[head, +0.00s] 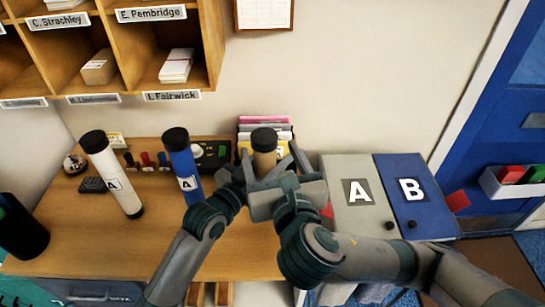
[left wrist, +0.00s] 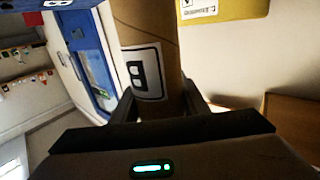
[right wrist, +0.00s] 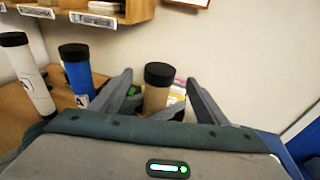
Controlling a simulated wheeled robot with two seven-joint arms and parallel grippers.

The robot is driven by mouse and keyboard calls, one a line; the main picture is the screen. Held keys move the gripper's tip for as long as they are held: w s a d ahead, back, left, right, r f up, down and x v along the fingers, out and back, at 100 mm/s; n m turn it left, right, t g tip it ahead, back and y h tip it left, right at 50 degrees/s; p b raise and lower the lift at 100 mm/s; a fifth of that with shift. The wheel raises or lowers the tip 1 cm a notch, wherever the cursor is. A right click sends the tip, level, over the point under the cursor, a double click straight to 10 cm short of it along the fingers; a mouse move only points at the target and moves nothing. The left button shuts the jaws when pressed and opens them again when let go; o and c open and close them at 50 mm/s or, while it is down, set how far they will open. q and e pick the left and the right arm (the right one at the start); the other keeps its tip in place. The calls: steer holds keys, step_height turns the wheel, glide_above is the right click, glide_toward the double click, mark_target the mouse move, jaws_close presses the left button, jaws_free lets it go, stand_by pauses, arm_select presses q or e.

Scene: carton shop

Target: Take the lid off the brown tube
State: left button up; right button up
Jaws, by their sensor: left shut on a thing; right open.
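The brown tube (head: 264,161) stands upright with its black lid (head: 264,139) on top. My left gripper is shut on the tube's body; its fingers (left wrist: 162,103) lie on either side of it in the left wrist view, where the tube (left wrist: 148,32) bears a white label. In the head view the left gripper is mostly hidden behind my right gripper (head: 272,159). My right gripper is open, its fingers spread left and right of the tube. The lid (right wrist: 159,73) shows between and beyond these fingertips in the right wrist view.
A blue tube (head: 182,165) and a white tube (head: 113,175) with black lids stand left on the wooden desk (head: 70,225). Grey box A (head: 345,170) and blue box B (head: 408,170) are right. Pigeonholes (head: 210,45) hang above; a folder stack (head: 262,122) is behind.

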mark_target(262, 131)
steer(key=x, duration=1.1)
steer(key=c, duration=1.3)
steer(key=shift+o, duration=0.2)
steer(key=shift+r, duration=0.3)
steer(key=shift+r, duration=0.4)
steer(key=shift+s+r, duration=0.1)
steer(key=shift+r, duration=0.35)
step_height(262, 131, up, 4)
stand_by(0.4)
